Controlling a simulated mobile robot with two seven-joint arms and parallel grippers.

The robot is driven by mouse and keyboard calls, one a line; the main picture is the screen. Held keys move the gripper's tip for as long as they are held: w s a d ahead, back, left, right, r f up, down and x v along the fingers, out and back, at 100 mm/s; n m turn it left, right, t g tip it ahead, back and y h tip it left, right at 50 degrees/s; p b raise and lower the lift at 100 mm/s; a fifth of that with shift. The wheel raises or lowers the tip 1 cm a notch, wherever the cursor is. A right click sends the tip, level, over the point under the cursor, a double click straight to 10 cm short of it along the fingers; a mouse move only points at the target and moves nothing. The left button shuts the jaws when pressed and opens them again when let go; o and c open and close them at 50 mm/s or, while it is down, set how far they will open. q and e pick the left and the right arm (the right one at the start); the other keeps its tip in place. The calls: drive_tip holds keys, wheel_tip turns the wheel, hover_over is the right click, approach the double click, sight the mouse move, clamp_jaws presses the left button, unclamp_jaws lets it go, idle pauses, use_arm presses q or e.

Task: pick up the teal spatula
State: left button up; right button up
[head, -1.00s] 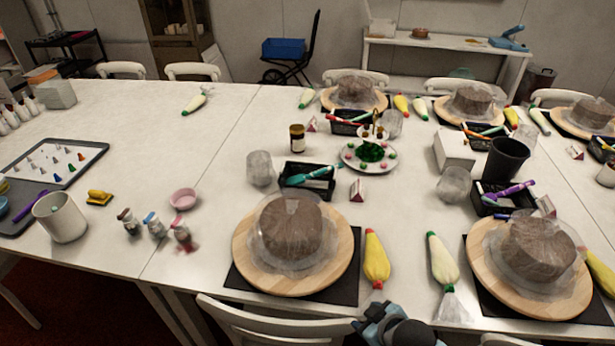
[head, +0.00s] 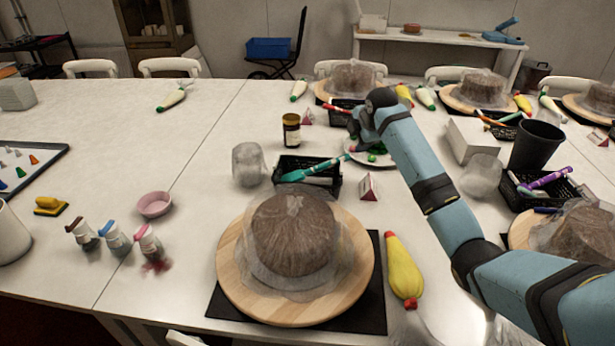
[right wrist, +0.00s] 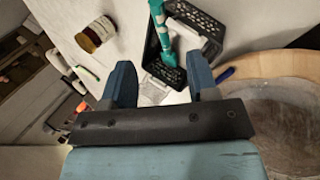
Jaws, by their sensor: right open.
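The teal spatula (head: 308,171) lies slanted in a black basket (head: 318,182) behind the nearest wrapped cake, its end sticking up over the rim. In the right wrist view the spatula (right wrist: 161,32) reaches into the basket (right wrist: 197,50), just beyond my fingers. My right gripper (head: 356,127) is above the table, behind and to the right of the basket, partly hidden by its own wrist. In the right wrist view the gripper (right wrist: 162,78) is open, with nothing between its fingers. My left gripper is not in view.
The wrapped cake (head: 295,235) stands on a round wooden turntable (head: 240,270) in front of the basket. A clear cup (head: 249,164) is left of the basket, and a brown jar (head: 291,130) is behind it. A plate (head: 357,157) lies under my right forearm.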

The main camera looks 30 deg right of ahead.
sight(347, 156)
drive_tip(key=b+x, duration=0.1)
drive_tip(key=x, duration=0.7)
drive_tip(key=shift+w, duration=0.15)
drive_tip(key=x, duration=0.1)
drive_tip(key=b+x, duration=0.1)
drive_tip(key=x, duration=0.3)
drive_tip(key=shift+d+f, duration=0.1)
drive_tip(key=shift+d, duration=0.35)
clamp_jaws()
